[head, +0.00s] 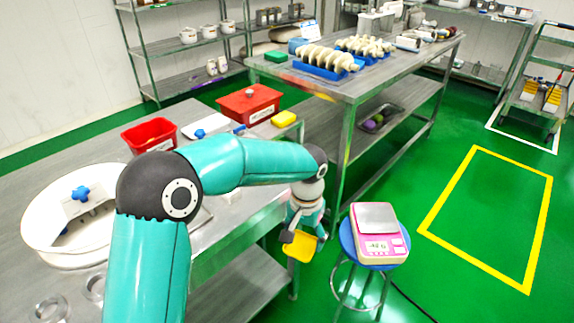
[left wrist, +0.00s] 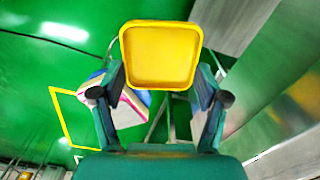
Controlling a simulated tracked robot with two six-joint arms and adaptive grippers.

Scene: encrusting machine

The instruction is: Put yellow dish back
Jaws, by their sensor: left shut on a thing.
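A yellow dish (head: 300,246) hangs in my left gripper (head: 303,232), beside the table's edge and left of the scale. In the left wrist view the yellow dish (left wrist: 160,55) is square with a raised rim, and it sits between the two fingers of the left gripper (left wrist: 161,85). The fingers are shut on it. Another yellow item (head: 284,118) lies on the steel table (head: 235,225) next to the red box. My right gripper is not in view.
A pink and white scale (head: 378,235) stands on a blue stool (head: 345,238) to the right of the dish. A red bin (head: 150,135), a red lidded box (head: 248,104) and a large white bowl (head: 40,235) are on the near table. Green floor lies open to the right.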

